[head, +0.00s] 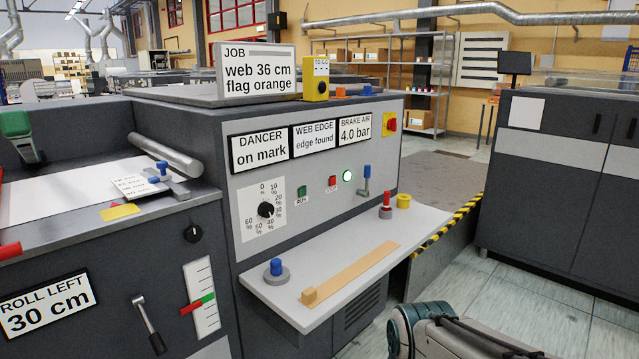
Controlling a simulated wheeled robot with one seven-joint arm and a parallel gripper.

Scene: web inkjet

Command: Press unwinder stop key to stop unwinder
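The unwinder's panel (240,195) is on the front of the dark grey machine in the middle of the head view. A small red key (332,182) sits on it, with a small label under it too fine to read surely. A green key (302,192) is to its left, also with a small label. A round lamp (347,176) to the right of the red key glows pale green. Nothing covers the keys. Part of my arm shows at the bottom right, apart from the panel; my gripper is not in view.
A shelf (410,228) juts out below the panel, bearing a blue knob (277,270), a wooden strip (350,275), a red-topped piece (386,206) and a yellow one (403,201). A dial (265,210) and a red-on-yellow switch (390,123) flank the keys. Floor at right is clear.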

